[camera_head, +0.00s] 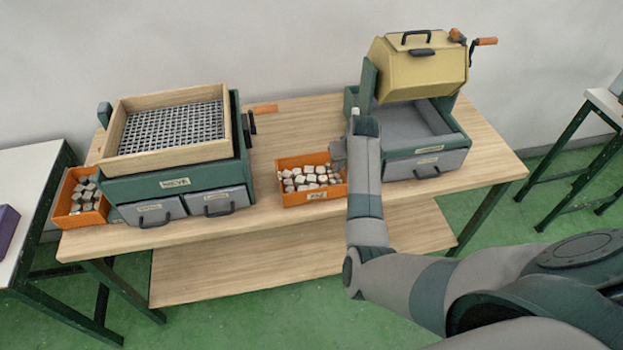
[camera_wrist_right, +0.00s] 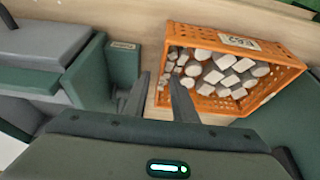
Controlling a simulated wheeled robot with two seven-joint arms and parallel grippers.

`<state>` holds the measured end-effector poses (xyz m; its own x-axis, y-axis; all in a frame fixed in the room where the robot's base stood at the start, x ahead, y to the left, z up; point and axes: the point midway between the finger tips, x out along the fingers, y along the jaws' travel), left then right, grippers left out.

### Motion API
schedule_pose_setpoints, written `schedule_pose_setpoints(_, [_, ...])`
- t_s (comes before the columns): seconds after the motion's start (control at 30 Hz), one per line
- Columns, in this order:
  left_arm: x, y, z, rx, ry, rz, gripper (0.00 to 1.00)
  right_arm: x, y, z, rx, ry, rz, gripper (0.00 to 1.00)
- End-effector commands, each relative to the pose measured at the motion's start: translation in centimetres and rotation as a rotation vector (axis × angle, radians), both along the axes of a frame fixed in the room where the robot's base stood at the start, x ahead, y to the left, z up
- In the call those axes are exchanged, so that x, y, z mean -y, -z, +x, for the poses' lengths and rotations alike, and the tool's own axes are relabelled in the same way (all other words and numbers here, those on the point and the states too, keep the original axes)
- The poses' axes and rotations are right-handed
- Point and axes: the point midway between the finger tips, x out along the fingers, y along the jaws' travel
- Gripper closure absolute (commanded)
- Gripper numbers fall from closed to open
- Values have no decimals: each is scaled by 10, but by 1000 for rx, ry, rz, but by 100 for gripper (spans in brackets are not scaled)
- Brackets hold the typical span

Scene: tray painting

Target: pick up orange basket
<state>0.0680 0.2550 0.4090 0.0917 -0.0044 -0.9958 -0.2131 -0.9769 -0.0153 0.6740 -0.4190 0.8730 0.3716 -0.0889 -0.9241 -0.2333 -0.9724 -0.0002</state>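An orange basket (camera_head: 290,200) full of pale stones stands on the wooden table between two machines. It also shows in the right wrist view (camera_wrist_right: 248,105), with a white label on its wall. A second orange basket (camera_head: 64,218) with grey blocks stands at the table's left end. My right gripper (camera_head: 338,152) is at the right end of the middle basket. In the wrist view its fingers (camera_wrist_right: 160,90) are apart, with the basket's end wall close to the gap between them. I cannot tell whether they touch the wall. My left gripper is not in view.
A green sieve machine (camera_head: 175,185) with two grey drawers stands left of the middle basket. A green machine with a raised yellow drum (camera_head: 420,72) stands to the right, close to my right gripper. Bare table (camera_head: 290,125) lies behind the basket.

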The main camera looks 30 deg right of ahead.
Motion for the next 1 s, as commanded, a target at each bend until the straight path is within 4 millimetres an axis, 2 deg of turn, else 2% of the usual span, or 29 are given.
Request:
schedule_pose_setpoints(0.53, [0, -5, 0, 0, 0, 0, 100, 1, 6, 2, -1, 0, 0, 75])
schedule_pose_setpoints(0.8, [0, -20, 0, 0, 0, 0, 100, 1, 30, 8, -3, 0, 1, 75])
schedule_pose_setpoints(1.0, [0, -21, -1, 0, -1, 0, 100, 4, 48, 14, -2, 1, 1, 75])
